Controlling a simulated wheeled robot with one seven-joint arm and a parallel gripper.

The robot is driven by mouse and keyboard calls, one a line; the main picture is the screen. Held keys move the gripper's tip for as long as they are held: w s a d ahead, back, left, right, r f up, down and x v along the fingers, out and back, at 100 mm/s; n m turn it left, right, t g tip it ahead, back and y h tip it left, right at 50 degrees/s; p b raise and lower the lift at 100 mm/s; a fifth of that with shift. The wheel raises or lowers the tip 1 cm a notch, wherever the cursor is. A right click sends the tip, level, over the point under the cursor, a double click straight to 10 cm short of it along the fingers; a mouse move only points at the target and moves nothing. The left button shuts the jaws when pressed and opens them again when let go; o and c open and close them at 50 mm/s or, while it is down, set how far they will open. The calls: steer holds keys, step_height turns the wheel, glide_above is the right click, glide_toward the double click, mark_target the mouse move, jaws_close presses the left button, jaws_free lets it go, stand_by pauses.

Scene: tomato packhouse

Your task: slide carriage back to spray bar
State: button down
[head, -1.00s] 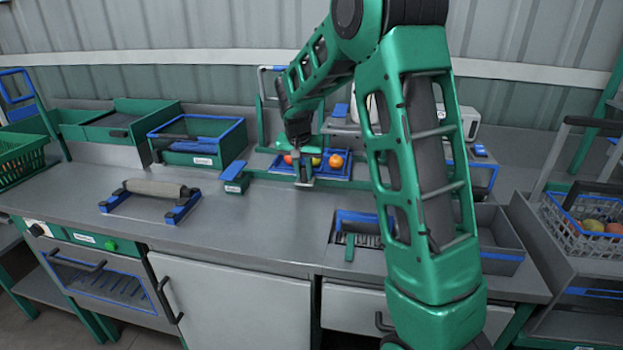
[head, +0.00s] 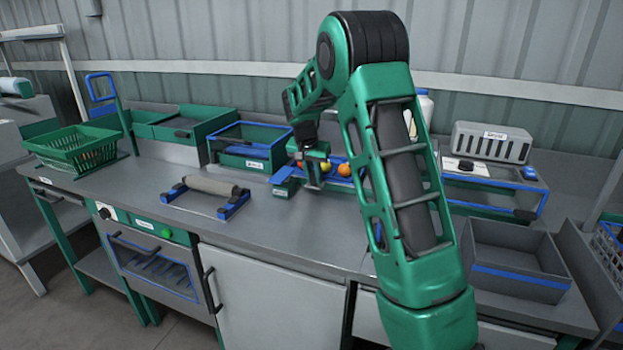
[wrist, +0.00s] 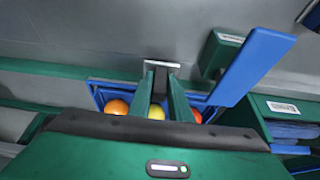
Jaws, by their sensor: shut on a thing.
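The carriage, a low blue tray (head: 362,178) holding orange, yellow and red tomatoes, sits at the back of the bench, partly hidden by my arm. Its blue rim (wrist: 99,92) also shows in the wrist view. My gripper (head: 314,184) is down at the carriage's front, fingers shut on its small grey handle (wrist: 161,66); in the wrist view my gripper (wrist: 162,76) hides the tray's middle. A labelled green block (wrist: 219,52) with a slanted blue plate (wrist: 252,66) stands close beside the carriage; it also shows left of my gripper. I cannot make out which part is the spray bar.
A blue-edged green box (head: 236,160) stands left of the block. A roller on blue supports (head: 236,206) lies on the front bench. A grey bin (head: 515,262) and a grey slotted unit (head: 492,142) are at right. A green basket (head: 72,148) is at far left.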

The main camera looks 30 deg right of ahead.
steer(key=shift+w+a+r, duration=0.2)
steer(key=shift+w+a, duration=0.05)
steer(key=shift+w, duration=0.1)
steer(key=c, duration=1.6)
jaws_free()
steer(key=shift+w+f, duration=0.1)
steer(key=shift+w, duration=0.05)
steer(key=shift+c, duration=0.2)
steer(key=shift+s, duration=0.2)
steer(key=v, duration=1)
steer(key=shift+r, duration=0.25)
steer(key=shift+s, duration=0.1)
